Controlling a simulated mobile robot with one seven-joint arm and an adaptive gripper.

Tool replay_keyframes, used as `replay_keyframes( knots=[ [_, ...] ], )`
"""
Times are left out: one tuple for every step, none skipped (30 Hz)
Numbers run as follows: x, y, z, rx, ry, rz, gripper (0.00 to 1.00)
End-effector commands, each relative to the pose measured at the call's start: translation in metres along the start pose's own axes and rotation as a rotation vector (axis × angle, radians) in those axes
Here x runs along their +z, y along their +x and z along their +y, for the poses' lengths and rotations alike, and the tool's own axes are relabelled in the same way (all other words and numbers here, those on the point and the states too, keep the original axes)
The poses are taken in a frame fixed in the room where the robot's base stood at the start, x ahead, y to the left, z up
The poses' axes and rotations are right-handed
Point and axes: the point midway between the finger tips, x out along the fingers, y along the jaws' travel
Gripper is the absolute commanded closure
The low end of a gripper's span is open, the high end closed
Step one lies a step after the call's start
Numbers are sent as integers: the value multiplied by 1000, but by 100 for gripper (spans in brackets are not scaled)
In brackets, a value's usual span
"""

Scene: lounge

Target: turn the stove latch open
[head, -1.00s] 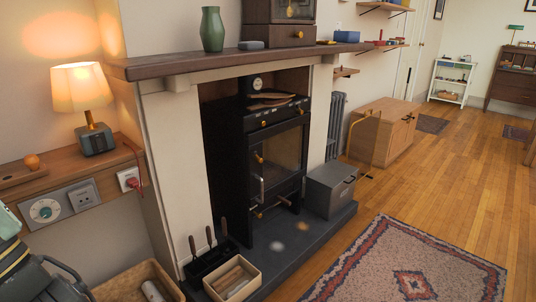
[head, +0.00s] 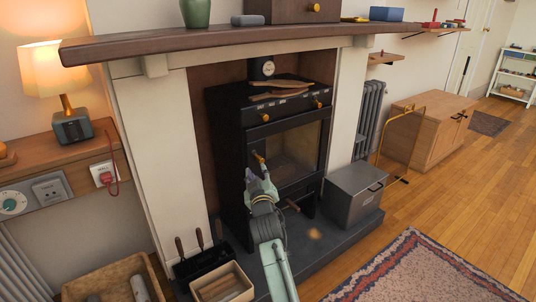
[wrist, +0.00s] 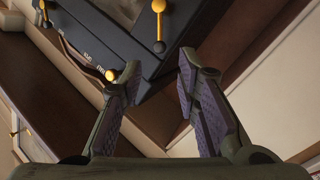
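The black stove (head: 228,130) stands in the fireplace with its glass door (head: 296,155) closed. The stove latch (head: 259,157) is a small brass-coloured lever at the left edge of the door. It also shows in the wrist view (wrist: 158,27), ahead of the finger gap. My gripper (head: 258,177) is in front of the stove, close to the latch in the head view. In the wrist view my gripper (wrist: 159,80) has its fingers apart with nothing between them. The fingers do not touch the latch there. The lower stove front is partly hidden by my arm.
A brass knob (wrist: 111,75) on the stove's upper panel appears close to the left finger. The mantel shelf (head: 220,34) juts out above. A grey metal box (head: 350,190) stands right of the stove. A wooden box (head: 222,283) and tool holder stand at the front left.

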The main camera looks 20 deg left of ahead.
Motion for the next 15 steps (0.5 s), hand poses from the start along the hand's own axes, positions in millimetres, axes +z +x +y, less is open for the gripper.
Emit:
replay_keyframes(
  knots=[
    [2, 2, 0, -1, -3, -5, 70],
    [3, 5, 0, -1, -4, -6, 70],
    [2, 8, 0, -1, -4, -6, 70],
    [2, 12, 0, -1, -4, -5, 70],
    [2, 16, 0, -1, -4, -5, 70],
    [1, 23, 1, -1, -6, -4, 70],
    [1, 28, 1, 0, -6, -5, 70],
    [1, 34, 1, 0, -5, -5, 70],
    [1, 42, 0, -1, -6, -4, 70],
    [0, 48, 0, -1, -5, -4, 70],
    [0, 54, 0, -1, -5, -4, 70],
    [0, 61, 0, -1, -6, -3, 70],
    [1, 66, 0, -1, -5, -4, 70],
    [1, 72, 0, 0, -5, -4, 70],
    [1, 78, 0, 0, -5, -3, 70]
  ],
)
